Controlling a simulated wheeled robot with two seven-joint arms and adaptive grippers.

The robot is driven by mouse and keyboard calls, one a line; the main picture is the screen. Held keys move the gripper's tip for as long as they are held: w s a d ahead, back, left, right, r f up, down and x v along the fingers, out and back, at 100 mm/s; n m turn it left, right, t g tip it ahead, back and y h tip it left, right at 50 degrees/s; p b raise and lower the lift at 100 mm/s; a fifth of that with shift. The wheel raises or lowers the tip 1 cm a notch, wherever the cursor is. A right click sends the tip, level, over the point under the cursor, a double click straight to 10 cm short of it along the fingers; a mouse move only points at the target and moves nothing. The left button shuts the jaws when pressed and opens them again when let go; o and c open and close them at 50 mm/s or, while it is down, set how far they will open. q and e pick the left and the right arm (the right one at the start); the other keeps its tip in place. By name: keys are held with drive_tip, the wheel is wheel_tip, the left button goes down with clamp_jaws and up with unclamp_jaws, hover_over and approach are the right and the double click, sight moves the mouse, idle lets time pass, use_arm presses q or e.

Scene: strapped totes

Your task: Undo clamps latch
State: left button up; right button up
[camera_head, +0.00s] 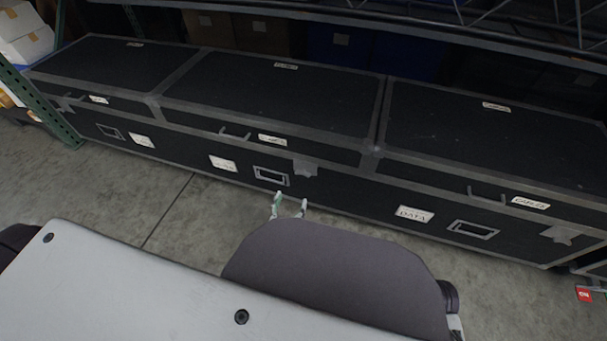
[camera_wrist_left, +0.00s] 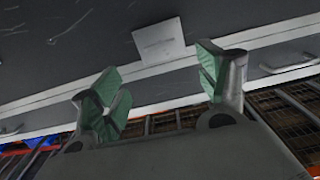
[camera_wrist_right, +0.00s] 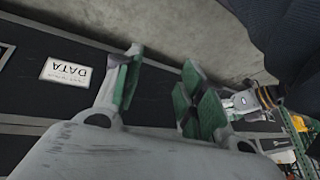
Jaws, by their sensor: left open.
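Three long black cases with grey metal edging stand side by side. The middle case (camera_head: 265,95) has a grey clamp-like plate (camera_head: 305,167) on its front, at the lid seam. Similar plates show on the right case (camera_head: 560,235) and the left case (camera_head: 66,105). My left gripper (camera_head: 289,206) is open and empty, in front of and below the middle plate. The left wrist view shows a grey plate (camera_wrist_left: 159,41) beyond its parted, green-padded fingers (camera_wrist_left: 160,90). My right gripper (camera_wrist_right: 162,90) is open and empty in the right wrist view, near a DATA label (camera_wrist_right: 66,72).
The right case carries a DATA label (camera_head: 415,214) and a recessed handle (camera_head: 473,229). Bare concrete floor (camera_head: 165,215) lies in front. Metal shelving (camera_head: 430,40) crosses behind and above. A green rack upright (camera_head: 50,110) stands at the left.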

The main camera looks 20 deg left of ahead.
sight(303, 174)
use_arm(q)
drive_tip(key=shift+w, duration=0.15)
use_arm(e)
drive_tip(key=shift+f, duration=0.1)
use_arm(q)
drive_tip(key=shift+w+d+b, duration=0.2)
drive_tip(key=shift+w+b, duration=2.25)
drive_tip(key=shift+w, duration=4.3)
use_arm(e)
wheel_tip(303, 174, down, 8)
drive_tip(key=a+t+y, duration=0.1)
drive_tip(key=shift+w+a+m, duration=0.25)
drive_tip(key=shift+m, duration=0.15)
use_arm(q)
drive_tip(key=c, duration=1)
drive_tip(key=shift+c, duration=0.2)
